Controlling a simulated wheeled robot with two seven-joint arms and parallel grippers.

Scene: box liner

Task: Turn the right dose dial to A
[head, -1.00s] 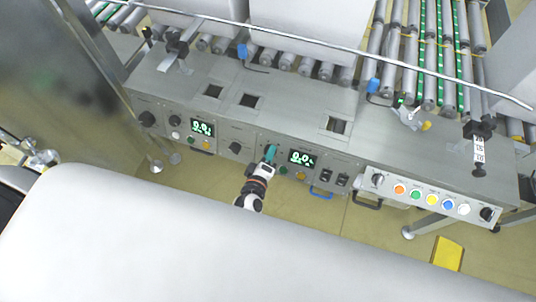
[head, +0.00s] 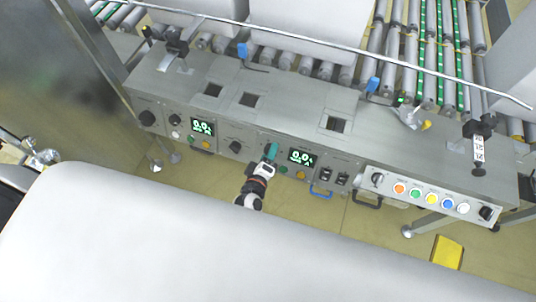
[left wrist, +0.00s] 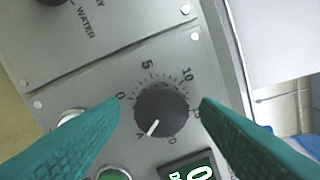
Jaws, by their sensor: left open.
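The right dose dial (left wrist: 162,112) is a round black knob on the grey panel, seen in the left wrist view. Its scale carries numbers from 0 upward, and its white pointer mark points down and left, close to a small letter that looks like A. My left gripper (head: 271,152) has teal fingers and is at the right dose dial in the head view, hiding it there. In the left wrist view its open fingers stand on either side of the dial, with gaps visible between fingers and knob. My right gripper is not in view.
A lit green display (head: 301,158) sits just right of the dial. A black knob (head: 235,147) and another display (head: 203,127) are to the left. A colored button row (head: 431,198) is at the right. The conveyor rollers (head: 430,60) lie behind the panel.

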